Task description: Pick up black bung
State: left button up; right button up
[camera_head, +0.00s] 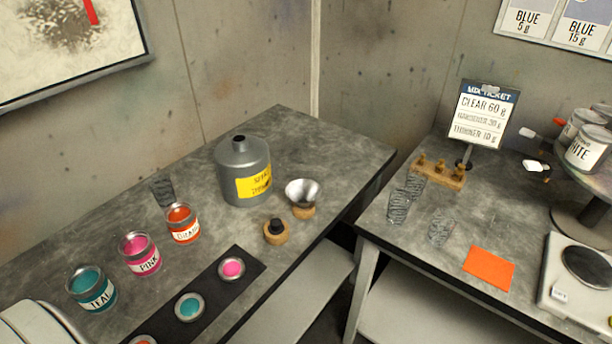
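The black bung (276,224) sits in a round wooden holder (276,236) on the left table, near its front edge. It looks upright. Behind it and slightly right, a metal funnel (302,191) rests in another small wooden stand (303,212). A grey metal can (243,172) with a yellow label and an open dark neck stands behind the bung. Neither of my grippers shows in the head view.
Teal (92,290), pink (139,253) and orange (182,223) paint tins stand to the left. A black mat (252,270) with lids lies in front. A gap separates the right table (400,232), which holds clear cups, a ticket stand (482,117) and a scale (577,283).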

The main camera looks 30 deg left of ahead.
aim_at(275, 228)
jog(key=u, duration=1)
